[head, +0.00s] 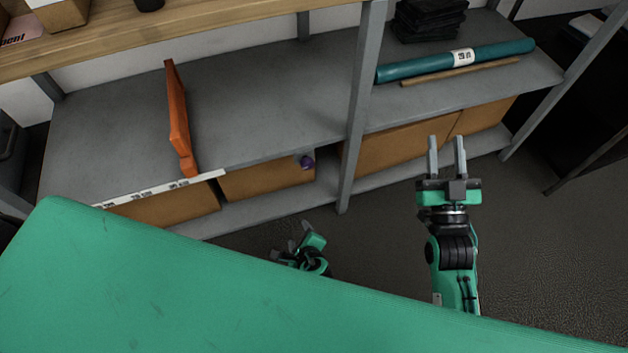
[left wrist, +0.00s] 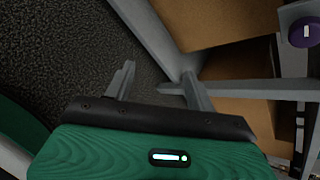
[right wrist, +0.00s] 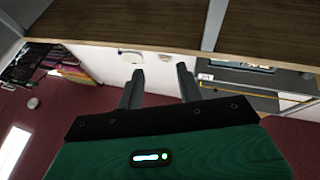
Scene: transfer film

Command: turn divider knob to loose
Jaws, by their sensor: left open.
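A small purple knob (head: 307,162) sits at the front of the shelf, under its edge, left of the grey upright. In the left wrist view the knob (left wrist: 302,32) is at the upper right edge and bears a white mark. An orange divider panel (head: 179,122) stands on the shelf, left of the knob. My left gripper (head: 299,236) is open and empty, below and in front of the knob, apart from it. It is partly hidden by the green surface. My right gripper (head: 446,146) is open and empty, to the right of the upright.
A grey upright (head: 357,110) stands between the knob and my right gripper. Cardboard boxes (head: 268,181) fill the lower shelf. A teal roll (head: 420,66) and a brown stick (head: 460,72) lie on the right shelf. Dark floor in front of the shelves is clear.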

